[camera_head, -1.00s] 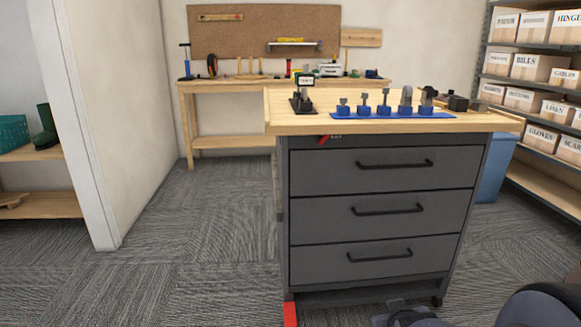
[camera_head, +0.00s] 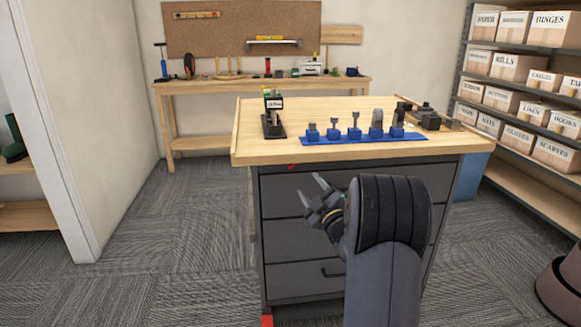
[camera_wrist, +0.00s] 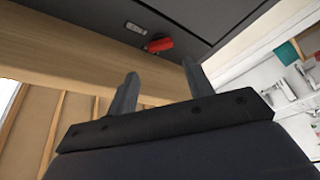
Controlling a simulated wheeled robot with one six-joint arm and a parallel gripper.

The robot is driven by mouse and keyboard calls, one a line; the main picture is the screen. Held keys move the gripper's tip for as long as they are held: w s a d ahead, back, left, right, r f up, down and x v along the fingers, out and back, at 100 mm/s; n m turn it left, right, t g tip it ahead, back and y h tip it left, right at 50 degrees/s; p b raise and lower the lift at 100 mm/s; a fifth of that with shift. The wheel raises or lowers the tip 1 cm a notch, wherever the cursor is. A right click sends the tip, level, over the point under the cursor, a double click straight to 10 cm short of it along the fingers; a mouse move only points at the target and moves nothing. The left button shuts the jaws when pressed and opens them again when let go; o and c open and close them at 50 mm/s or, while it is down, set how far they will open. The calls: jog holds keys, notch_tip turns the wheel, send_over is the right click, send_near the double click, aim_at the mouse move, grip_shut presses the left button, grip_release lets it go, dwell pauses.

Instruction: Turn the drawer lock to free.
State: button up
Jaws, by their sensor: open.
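The drawer lock is a small red lever (camera_head: 292,167) at the top left of the grey drawer cabinet's front (camera_head: 283,192), just below the wooden top. In the wrist view the red lever (camera_wrist: 160,44) lies beside a small pale label (camera_wrist: 136,28) whose print I cannot read. My gripper (camera_head: 316,198) is in front of the upper drawers, to the right of and below the lever. In the wrist view my gripper (camera_wrist: 158,78) has its two fingers apart with nothing between them, and the lever is beyond the fingertips, untouched.
The cabinet's wooden top (camera_head: 350,152) overhangs the lock and carries a blue mat (camera_head: 345,140) with several tools. A black stand (camera_head: 272,125) is near its left edge. A workbench (camera_head: 215,88) and box shelves (camera_head: 510,90) stand behind. Carpet is clear on the left.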

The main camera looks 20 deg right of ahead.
aim_at(294, 166)
jog(key=x, duration=0.9)
jog(key=shift+w, duration=0.1)
jog(key=shift+c, duration=0.2)
jog(key=c, duration=0.7)
jog(key=shift+o, duration=0.2)
jog(key=shift+f, duration=0.1)
jog(key=shift+f+m+b, duration=0.1)
jog(key=shift+m+b, duration=0.2)
jog(key=shift+b, duration=0.25)
jog(key=shift+a+f+m+h+b, duration=0.1)
jog(key=shift+f+m+h+b, duration=0.1)
jog(key=shift+m+h+b, duration=0.7)
jog(key=m+b, duration=0.3)
jog(key=shift+a+f+m+t+h, duration=0.1)
jog(key=shift+m+t+h, duration=0.3)
jog(key=m+h+b, duration=0.2)
jog(key=m, duration=0.1)
jog(key=m+h+b, duration=0.2)
jog(key=m+b, duration=0.1)
jog(key=m, duration=0.1)
jog(key=shift+w+a+m, duration=0.1)
jog(key=shift+a+m, duration=0.1)
jog(key=shift+m, duration=0.1)
